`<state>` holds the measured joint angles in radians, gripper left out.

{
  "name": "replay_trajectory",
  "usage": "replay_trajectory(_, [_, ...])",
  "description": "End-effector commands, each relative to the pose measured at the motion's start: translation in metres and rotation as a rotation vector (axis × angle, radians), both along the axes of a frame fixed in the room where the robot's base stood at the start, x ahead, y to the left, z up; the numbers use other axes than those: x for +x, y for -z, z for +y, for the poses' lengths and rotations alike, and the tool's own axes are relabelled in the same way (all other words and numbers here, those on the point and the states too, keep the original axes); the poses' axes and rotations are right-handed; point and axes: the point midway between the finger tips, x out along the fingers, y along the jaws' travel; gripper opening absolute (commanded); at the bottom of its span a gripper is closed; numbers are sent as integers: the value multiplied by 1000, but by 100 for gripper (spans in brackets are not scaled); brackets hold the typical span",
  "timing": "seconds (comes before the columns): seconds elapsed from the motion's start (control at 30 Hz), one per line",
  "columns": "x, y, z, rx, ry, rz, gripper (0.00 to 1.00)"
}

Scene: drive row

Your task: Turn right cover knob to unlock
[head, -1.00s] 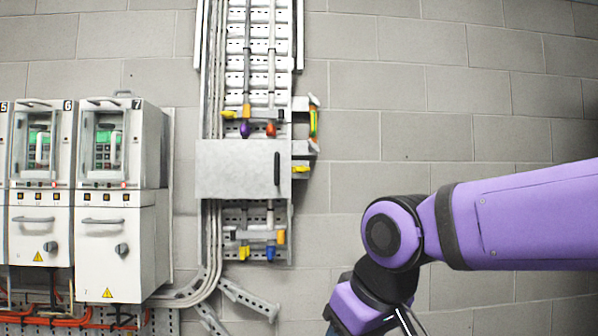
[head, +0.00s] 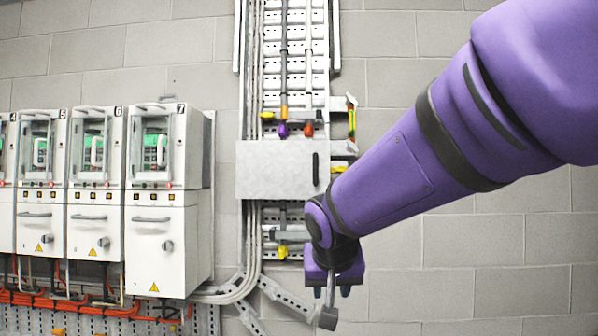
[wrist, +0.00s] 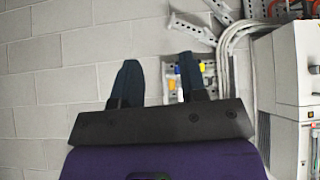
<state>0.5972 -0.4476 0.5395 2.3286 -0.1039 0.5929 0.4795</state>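A grey metal cover (head: 268,168) with a black vertical handle (head: 315,169) sits on the wall trunking in the head view. Above it are purple (head: 283,130) and red (head: 308,130) knob-like parts, and below it a yellow one (head: 283,252). I cannot tell which part is the right cover knob. My gripper (head: 331,291) hangs below and right of the cover, touching nothing visible. In the wrist view my gripper (wrist: 158,62) is open and empty, its fingers apart; the right finger partly hides yellow and blue parts.
Numbered white drive cabinets (head: 160,268) stand at the left, with orange cables (head: 85,305) below. Grey conduits (head: 250,270) and perforated trays (head: 285,295) run beneath the cover. The block wall (head: 500,235) at the right is bare. My arm hides part of the lower trunking.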

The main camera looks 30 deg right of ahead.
Motion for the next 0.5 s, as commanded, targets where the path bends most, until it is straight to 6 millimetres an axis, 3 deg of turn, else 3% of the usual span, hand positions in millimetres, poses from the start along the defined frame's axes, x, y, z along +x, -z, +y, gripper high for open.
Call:
replay_trajectory(0.2, [62, 6, -15, 67, 104, -84, 39])
replay_trajectory(0.5, [137, 7, -41, 238, 218, -236, 39])
